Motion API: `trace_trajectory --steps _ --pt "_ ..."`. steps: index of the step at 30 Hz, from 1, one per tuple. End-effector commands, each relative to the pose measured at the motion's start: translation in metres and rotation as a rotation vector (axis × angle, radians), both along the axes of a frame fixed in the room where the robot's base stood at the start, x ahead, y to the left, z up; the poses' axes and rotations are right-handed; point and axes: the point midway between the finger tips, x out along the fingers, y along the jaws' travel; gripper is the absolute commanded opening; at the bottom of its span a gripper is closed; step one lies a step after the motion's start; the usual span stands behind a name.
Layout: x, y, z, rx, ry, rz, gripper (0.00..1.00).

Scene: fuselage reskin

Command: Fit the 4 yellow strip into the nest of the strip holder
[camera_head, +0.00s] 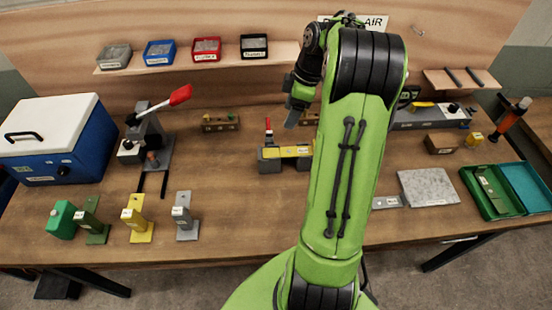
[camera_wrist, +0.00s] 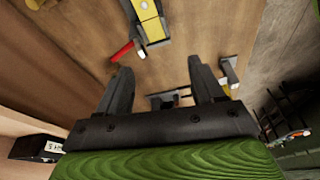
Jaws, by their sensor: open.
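A grey fixture (camera_head: 269,166) with a yellow strip (camera_head: 287,152) lying along its top stands mid-table in the head view. A red handle (camera_head: 268,125) rises at its left end. In the wrist view a yellow strip (camera_wrist: 153,28) shows at the top beside a red handle (camera_wrist: 122,52). I cannot tell which part is the nest, and the fixture's right end is hidden by my arm. My gripper (camera_wrist: 158,72) is open with nothing between its fingers. In the head view my gripper (camera_head: 293,115) hangs above and behind the fixture, apart from it, partly hidden.
A lever press (camera_head: 150,135) and a blue cooler (camera_head: 60,150) stand at left. Green, yellow and grey stands (camera_head: 137,220) line the front left. A grey slab (camera_head: 428,187) and green tray (camera_head: 490,195) lie at right. The table's front middle-left is clear.

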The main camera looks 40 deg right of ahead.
Motion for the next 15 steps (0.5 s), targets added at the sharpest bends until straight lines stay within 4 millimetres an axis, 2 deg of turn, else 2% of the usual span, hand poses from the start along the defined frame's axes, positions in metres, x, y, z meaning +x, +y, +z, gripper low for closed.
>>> trace_trajectory --steps 1,5,6,8,9,12,15 --pt "0.002 0.035 0.025 -0.03 0.0 -0.04 0.67" --pt "-0.019 0.116 0.072 -0.077 -0.011 -0.227 0.67" --pt "-0.032 0.139 0.083 -0.085 -0.025 -0.291 0.67" --pt "-0.055 0.171 0.096 -0.087 -0.053 -0.386 0.67" --pt "-0.073 0.19 0.101 -0.08 -0.076 -0.45 0.67" --pt "-0.12 0.223 0.105 -0.038 -0.136 -0.605 0.67" --pt "-0.158 0.239 0.098 0.024 -0.179 -0.728 0.67"
